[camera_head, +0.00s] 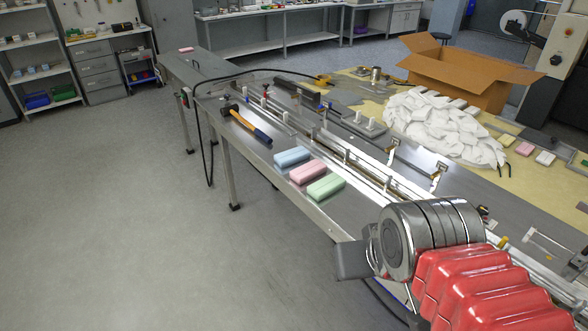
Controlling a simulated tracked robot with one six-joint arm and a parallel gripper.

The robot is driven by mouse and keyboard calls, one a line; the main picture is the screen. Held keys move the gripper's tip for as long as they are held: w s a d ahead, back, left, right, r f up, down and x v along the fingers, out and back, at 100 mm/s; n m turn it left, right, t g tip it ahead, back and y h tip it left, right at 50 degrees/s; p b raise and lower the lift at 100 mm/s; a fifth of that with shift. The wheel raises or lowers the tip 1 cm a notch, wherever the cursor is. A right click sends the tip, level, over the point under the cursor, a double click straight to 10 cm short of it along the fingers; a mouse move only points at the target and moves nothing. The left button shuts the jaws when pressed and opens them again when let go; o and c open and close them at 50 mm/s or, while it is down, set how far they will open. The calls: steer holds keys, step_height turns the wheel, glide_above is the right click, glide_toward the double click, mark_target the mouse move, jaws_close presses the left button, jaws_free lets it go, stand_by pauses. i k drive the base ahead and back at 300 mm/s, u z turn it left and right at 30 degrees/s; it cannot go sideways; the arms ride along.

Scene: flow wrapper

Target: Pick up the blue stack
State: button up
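The blue stack (292,156) is a light blue block-shaped pile lying flat on the metal table of the wrapper, near its front edge. A pink stack (307,172) lies just to its lower right, and a green stack (326,187) lies beyond that. My arm, with red bellows and a grey metal joint, fills the lower right. A dark grey block at its left end may be part of my gripper (356,260); its fingers cannot be made out. It is apart from the stacks, below and right of the green one.
A hammer (246,124) lies on the table, up and left of the blue stack. Rails and guides (350,158) run along the table behind the stacks. A heap of white packets (440,125) and an open cardboard box (460,75) stand behind. The floor at left is clear.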

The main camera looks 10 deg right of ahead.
mark_target(285, 158)
steer(key=k, duration=0.6)
steer(key=u, duration=0.5)
steer(key=i, duration=0.95)
steer(key=u, duration=0.5)
steer(key=i, duration=1.4)
steer(key=z, duration=0.55)
steer(key=i, duration=0.55)
steer(key=z, duration=0.25)
